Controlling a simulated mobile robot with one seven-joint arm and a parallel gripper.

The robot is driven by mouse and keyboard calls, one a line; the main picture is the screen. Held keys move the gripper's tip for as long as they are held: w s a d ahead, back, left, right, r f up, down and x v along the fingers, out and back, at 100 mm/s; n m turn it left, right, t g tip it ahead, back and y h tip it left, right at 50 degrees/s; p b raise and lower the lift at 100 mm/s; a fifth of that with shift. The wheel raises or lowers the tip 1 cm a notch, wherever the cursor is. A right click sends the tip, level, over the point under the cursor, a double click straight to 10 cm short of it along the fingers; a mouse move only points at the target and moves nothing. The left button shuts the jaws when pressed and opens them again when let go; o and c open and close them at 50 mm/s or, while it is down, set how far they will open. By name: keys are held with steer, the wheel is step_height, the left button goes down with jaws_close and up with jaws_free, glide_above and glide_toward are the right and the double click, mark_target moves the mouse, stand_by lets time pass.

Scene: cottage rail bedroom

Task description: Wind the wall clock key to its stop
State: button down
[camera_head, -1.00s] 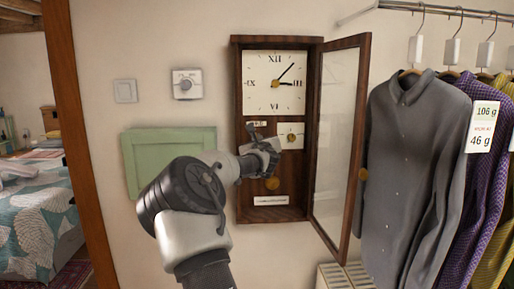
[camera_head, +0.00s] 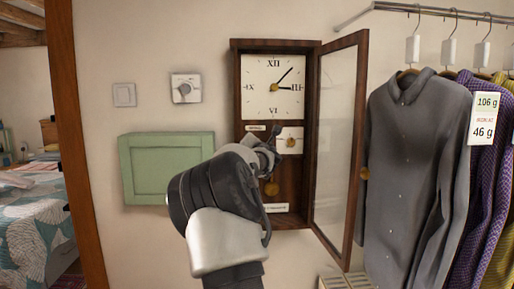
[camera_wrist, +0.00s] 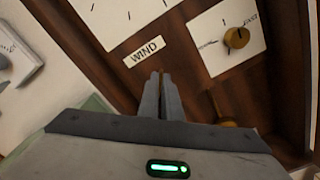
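The wall clock (camera_head: 236,120) hangs on the wall in the head view, a dark wooden case with a white dial (camera_head: 262,84). Its glazed door (camera_head: 334,130) stands open to the right. My gripper (camera_head: 274,134) is inside the case, just below the dial. In the wrist view my gripper's two fingers (camera_wrist: 161,92) are close together under the WIND label (camera_wrist: 145,51). A thin brass sliver, apparently the winding key (camera_wrist: 162,73), shows between the fingertips. The rest of the key is hidden by the fingers. In the head view my arm covers the lower left of the case.
A white plate with a brass regulator knob (camera_wrist: 237,37) lies right of the fingers; a brass pendulum (camera_head: 271,188) hangs below. The open door and hanging clothes (camera_head: 415,170) bound the right side. A green panel (camera_head: 165,167), thermostat (camera_head: 186,88) and switch (camera_head: 124,95) are left.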

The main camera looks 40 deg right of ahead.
steer(key=n+b, duration=0.3)
steer(key=n, duration=0.6)
steer(key=n+b, duration=0.2)
steer(key=n, duration=0.7)
steer(key=n+b, duration=0.3)
steer(key=n, duration=0.6)
steer(key=shift+w+a+f+b, duration=0.1)
steer(key=shift+w+a+b, duration=0.1)
steer(key=shift+a+b, duration=0.1)
stand_by(1.4)
stand_by(0.5)
steer(key=c, duration=2)
jaws_free()
